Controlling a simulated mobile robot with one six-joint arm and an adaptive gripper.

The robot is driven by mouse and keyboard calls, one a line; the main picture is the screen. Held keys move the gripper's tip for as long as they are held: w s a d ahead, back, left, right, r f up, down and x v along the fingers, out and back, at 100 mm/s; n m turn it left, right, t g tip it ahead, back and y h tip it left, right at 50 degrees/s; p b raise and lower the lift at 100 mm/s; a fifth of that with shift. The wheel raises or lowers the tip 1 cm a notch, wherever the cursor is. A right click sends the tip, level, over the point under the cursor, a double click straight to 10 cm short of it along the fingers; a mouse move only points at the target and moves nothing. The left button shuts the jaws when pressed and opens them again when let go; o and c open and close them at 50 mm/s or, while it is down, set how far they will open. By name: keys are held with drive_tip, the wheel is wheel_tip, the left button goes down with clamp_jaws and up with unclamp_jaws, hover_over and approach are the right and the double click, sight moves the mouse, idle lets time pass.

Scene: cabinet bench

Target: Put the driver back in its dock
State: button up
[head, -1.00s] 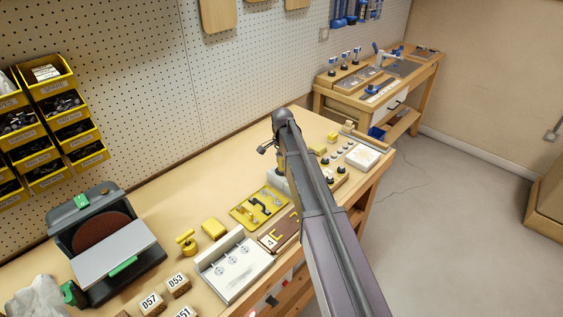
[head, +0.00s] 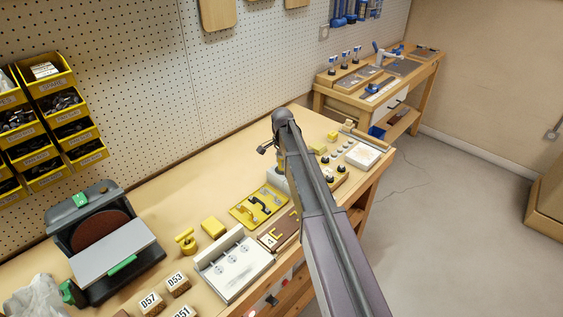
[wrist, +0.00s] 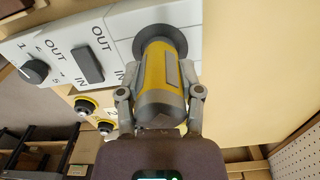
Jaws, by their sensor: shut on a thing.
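In the wrist view, my gripper (wrist: 159,95) is shut on the driver (wrist: 157,72), a thick yellow and grey cylinder, with one finger on each side. The driver's far end meets a dark round collar (wrist: 182,42), which looks like its dock, on a white panel (wrist: 112,20). The driver hides most of the collar's opening, so I cannot tell how deep it sits.
The white panel also carries a rocker switch (wrist: 88,64) marked OUT and a numbered knob (wrist: 35,70). In the head view, a yellow tray (head: 240,213), a white plate with dials (head: 216,277) and a sander (head: 70,240) stand on the bench left of my arm.

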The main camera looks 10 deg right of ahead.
drive_tip(key=shift+f+b, duration=0.45)
drive_tip(key=shift+f, duration=0.1)
idle(0.8)
drive_tip(key=o, duration=1.1)
drive_tip(key=shift+o, duration=0.2)
drive_tip(key=shift+o, duration=0.9)
drive_tip(key=shift+r, duration=0.1)
drive_tip(key=shift+r+p, duration=3.5)
drive_tip(key=shift+p, duration=0.05)
